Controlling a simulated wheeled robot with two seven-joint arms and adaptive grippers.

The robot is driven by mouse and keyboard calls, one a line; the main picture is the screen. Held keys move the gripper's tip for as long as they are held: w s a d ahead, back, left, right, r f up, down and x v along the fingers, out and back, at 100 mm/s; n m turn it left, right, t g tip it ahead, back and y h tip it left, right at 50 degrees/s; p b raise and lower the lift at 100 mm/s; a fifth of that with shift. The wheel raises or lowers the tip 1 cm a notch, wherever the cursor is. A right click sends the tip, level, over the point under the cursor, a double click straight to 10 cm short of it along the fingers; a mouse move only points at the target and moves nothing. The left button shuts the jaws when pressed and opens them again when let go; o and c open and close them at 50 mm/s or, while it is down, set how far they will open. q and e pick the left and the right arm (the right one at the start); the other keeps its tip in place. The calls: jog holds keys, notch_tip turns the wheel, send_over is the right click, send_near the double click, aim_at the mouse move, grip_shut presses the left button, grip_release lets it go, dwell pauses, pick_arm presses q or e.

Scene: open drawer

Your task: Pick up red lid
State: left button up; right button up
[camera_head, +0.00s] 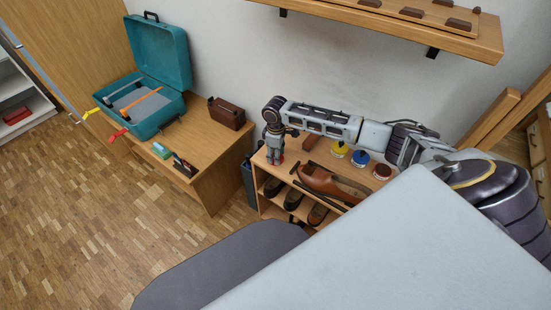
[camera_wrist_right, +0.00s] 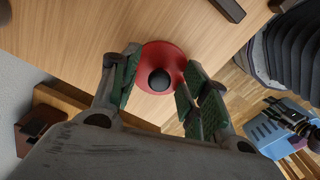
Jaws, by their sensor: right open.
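The red lid (camera_wrist_right: 172,58) is a round disc with a black knob (camera_wrist_right: 159,80), lying on the light wooden top of a small shelf unit in the right wrist view. My right gripper (camera_wrist_right: 162,64) is open, with its green-padded fingers to either side of the lid. I cannot tell whether the fingers touch it. In the head view my right gripper (camera_head: 274,154) points down at the left end of the shelf top, and only a sliver of red shows beside its fingertips. My left gripper is not in view.
Round tins with yellow (camera_head: 339,150), blue (camera_head: 360,158) and dark red (camera_head: 382,172) tops stand to the right on the shelf top. A brown shoe (camera_head: 325,181) lies in front. A teal case (camera_head: 165,55) stands open on the desk. A wall shelf (camera_head: 480,47) hangs above.

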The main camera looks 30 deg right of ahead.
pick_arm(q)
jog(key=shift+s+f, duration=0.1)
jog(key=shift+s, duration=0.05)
pick_arm(e)
jog(key=c, duration=0.9)
jog(key=shift+o, duration=0.2)
jog(key=shift+r, duration=0.15)
jog(key=shift+r, duration=0.25)
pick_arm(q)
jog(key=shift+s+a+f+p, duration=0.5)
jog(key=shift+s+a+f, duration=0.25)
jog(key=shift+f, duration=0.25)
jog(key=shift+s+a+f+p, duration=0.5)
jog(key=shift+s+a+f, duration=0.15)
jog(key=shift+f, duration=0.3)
pick_arm(e)
notch_tip(320, 180, up, 9)
jog(key=shift+r, duration=0.1)
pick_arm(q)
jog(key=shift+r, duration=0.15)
pick_arm(e)
jog(key=shift+w+r, duration=0.1)
jog(key=shift+r, duration=0.1)
